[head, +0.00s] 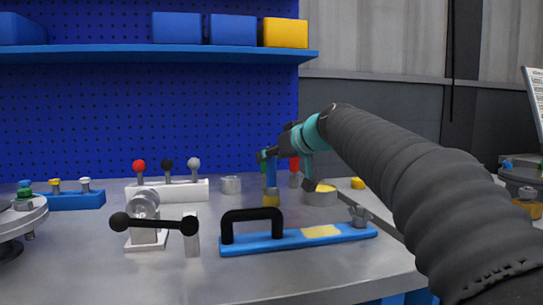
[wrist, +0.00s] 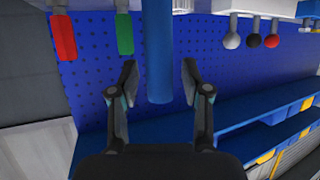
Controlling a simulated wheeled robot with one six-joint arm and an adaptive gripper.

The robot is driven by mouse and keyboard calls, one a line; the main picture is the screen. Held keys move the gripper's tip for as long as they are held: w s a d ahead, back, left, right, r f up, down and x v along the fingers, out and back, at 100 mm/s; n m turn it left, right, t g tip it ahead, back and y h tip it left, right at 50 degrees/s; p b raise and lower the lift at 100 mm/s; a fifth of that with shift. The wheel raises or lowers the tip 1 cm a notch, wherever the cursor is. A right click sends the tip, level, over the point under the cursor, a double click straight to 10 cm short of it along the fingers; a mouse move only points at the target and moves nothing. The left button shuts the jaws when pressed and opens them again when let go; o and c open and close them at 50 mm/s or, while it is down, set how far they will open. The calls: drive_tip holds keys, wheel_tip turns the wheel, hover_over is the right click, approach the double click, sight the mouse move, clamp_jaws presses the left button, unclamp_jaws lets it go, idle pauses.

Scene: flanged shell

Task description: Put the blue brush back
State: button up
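The blue brush (head: 271,173) stands upright at the back middle of the bench in the head view, its handle up. A yellow part (head: 271,199) shows at its lower end; I cannot tell whether it is bristles or a holder. My gripper (wrist: 160,82) is open in the wrist view. The blue brush's handle (wrist: 159,50) lies between its two fingers, with a visible gap on each side. The brush's other end is outside the wrist view. In the head view my gripper is partly hidden by my arm.
Red (wrist: 64,38) and green (wrist: 125,34) handles are close beside the brush. A white block with red, black and grey knobs (head: 167,190) stands left. A blue bar with a black handle (head: 252,222) lies in front. A metal cup (head: 320,195) stands right. A blue shelf (head: 160,52) hangs above.

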drive_tip(key=shift+r, duration=0.25)
drive_tip(key=v, duration=1.2)
idle(1.2)
